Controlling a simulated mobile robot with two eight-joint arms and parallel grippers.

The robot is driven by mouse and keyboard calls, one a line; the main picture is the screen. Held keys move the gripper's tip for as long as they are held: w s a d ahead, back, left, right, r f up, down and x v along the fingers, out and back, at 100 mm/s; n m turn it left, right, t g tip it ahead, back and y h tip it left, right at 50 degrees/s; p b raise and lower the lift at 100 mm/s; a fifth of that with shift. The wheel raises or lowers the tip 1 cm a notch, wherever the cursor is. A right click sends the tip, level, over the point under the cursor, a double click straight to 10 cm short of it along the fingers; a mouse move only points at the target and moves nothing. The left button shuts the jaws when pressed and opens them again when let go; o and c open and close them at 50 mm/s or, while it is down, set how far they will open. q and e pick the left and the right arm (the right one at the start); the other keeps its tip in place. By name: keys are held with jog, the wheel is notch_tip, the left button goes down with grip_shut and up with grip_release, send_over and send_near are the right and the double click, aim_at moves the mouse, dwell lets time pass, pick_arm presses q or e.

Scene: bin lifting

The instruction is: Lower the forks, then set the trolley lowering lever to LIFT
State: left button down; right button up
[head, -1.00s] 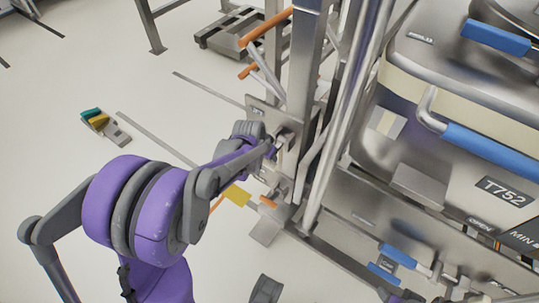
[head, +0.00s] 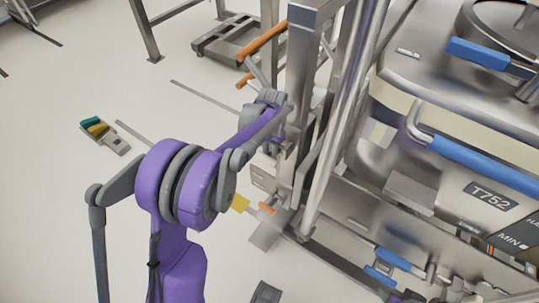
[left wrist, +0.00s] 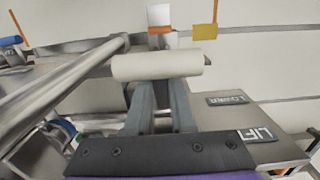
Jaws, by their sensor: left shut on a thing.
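The trolley (head: 298,70) stands upright in the middle of the head view, with its steel mast beside the vessel. My left gripper (left wrist: 160,88) is shut on a pale cylindrical lever grip (left wrist: 157,65), which lies crosswise in the left wrist view. In the head view the grip is hidden behind my left wrist, which is at the mast's left side. A LIFT plate (left wrist: 258,135) is close to my fingers on the right, and a LOWER plate (left wrist: 228,98) lies farther along the same steel panel. The forks cannot be made out clearly. My right gripper is out of view.
A steel vessel marked T752 (head: 485,190) with blue handles fills the right side. A yellow tag (head: 239,204) hangs low near the trolley. A multicoloured object (head: 104,134) lies on the open floor at left.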

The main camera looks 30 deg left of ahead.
pick_arm(q)
jog(key=shift+w, duration=0.1)
jog(key=c, duration=0.8)
grip_release()
jog(key=shift+o, duration=0.2)
notch_tip(320, 180, up, 11)
jog(key=p, duration=0.1)
jog(key=shift+w+p, duration=0.2)
jog(key=shift+p, duration=0.2)
jog(key=shift+f, duration=0.1)
